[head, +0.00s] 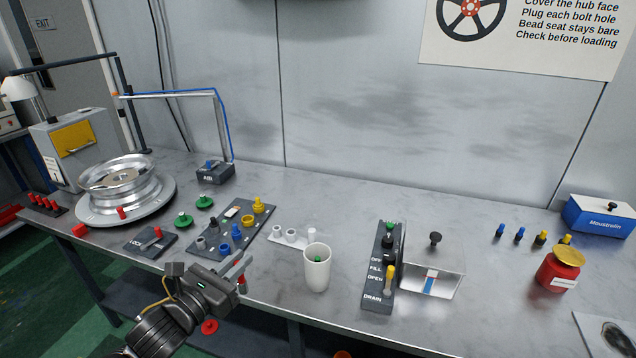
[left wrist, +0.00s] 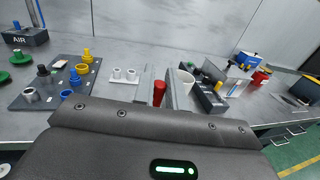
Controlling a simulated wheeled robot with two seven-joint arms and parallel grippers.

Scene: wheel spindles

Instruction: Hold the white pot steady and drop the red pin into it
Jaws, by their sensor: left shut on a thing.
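The white pot (head: 316,272) stands upright near the front edge of the workbench, with a green-topped piece (head: 317,259) inside it. My left gripper (head: 242,268) is to the left of the pot, apart from it, shut on the red pin (head: 241,279). In the left wrist view the red pin (left wrist: 159,94) shows between the two fingers, and the white pot (left wrist: 187,78) is partly hidden behind the right finger. My right gripper is not in view.
A grey board (head: 217,247) with several coloured plugs lies left of the pot. Behind the pot is a white rack (head: 276,241) with pale plugs. A dark control panel (head: 377,297) stands to its right. A wheel (head: 122,185) sits at the far left.

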